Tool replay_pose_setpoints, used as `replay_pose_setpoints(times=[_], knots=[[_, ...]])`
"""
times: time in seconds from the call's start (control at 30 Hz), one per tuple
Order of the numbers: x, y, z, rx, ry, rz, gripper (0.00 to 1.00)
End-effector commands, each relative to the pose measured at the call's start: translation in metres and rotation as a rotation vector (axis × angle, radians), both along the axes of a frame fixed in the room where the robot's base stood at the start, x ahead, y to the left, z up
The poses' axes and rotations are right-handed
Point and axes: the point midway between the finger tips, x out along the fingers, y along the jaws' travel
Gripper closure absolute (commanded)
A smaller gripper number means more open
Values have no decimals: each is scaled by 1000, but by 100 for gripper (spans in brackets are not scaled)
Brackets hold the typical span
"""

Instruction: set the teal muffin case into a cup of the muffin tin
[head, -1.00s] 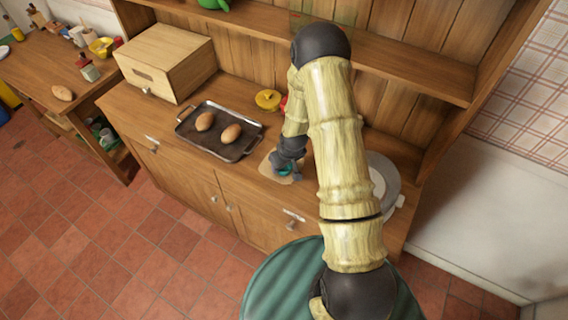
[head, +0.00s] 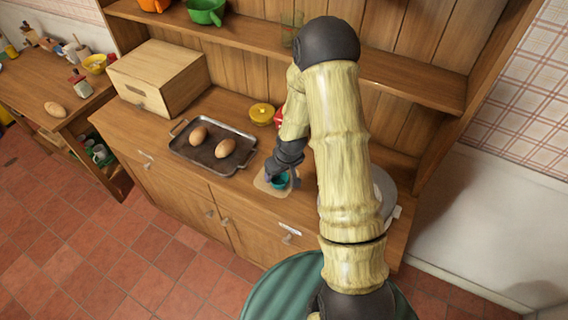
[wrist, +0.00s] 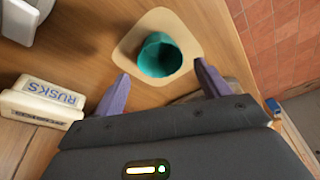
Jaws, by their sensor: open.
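The teal muffin case (wrist: 160,56) stands on a beige square mat (wrist: 190,28) in the wrist view, its opening showing. In the head view the case (head: 278,181) is partly covered by my gripper (head: 283,178). My gripper is open in the wrist view (wrist: 161,74), with its two purple fingers spread. The case lies just beyond the fingertips, between their lines, and nothing is held. I cannot make out a muffin tin in either view; my arm hides part of the counter.
A dark tray (head: 187,152) with two brown rolls lies left of the mat. A wooden box (head: 158,78) and a yellow lidded item (head: 262,114) stand farther back. A rusks box (wrist: 42,100) and a grey-white round thing (head: 384,190) are near my arm. The counter's front edge is close.

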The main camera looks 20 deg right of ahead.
Motion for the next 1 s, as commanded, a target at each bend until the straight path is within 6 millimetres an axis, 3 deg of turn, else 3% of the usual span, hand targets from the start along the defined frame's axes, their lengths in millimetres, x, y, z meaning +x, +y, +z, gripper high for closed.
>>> replay_pose_setpoints(times=[0.3, 0.5, 1.0], knots=[[-12, -4, 44, 0, -3, -1, 25], [-17, -5, 63, 0, 0, -1, 25], [-18, -5, 66, 0, 1, 0, 25]])
